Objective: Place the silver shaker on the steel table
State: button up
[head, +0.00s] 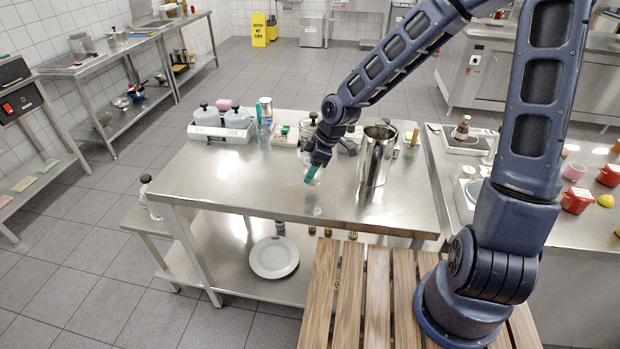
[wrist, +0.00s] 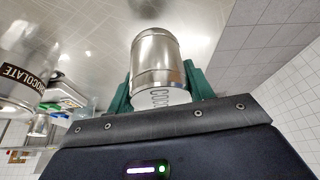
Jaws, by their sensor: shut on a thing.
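The silver shaker (wrist: 157,62) is a small metal cylinder with a pale, partly covered label that starts with "CO". My gripper (head: 313,175) is shut on it, with a green finger on each side in the wrist view. In the head view the shaker is mostly hidden by the fingers. They are low over the middle of the steel table (head: 240,180), near its front half. I cannot tell whether the shaker touches the tabletop.
A tall steel pitcher (head: 377,155) stands just right of my gripper. A silver container marked CHOCOLATE (wrist: 22,65) shows at left in the wrist view. White scales with bottles (head: 222,128) stand at the back left. The table's left and front parts are clear.

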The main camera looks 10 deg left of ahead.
jog(key=shift+f, duration=2)
jog(key=shift+f, duration=0.15)
jog(key=o, duration=1)
jog(key=shift+o, duration=0.2)
jog(key=v, duration=1.2)
jog(key=shift+a, duration=0.1)
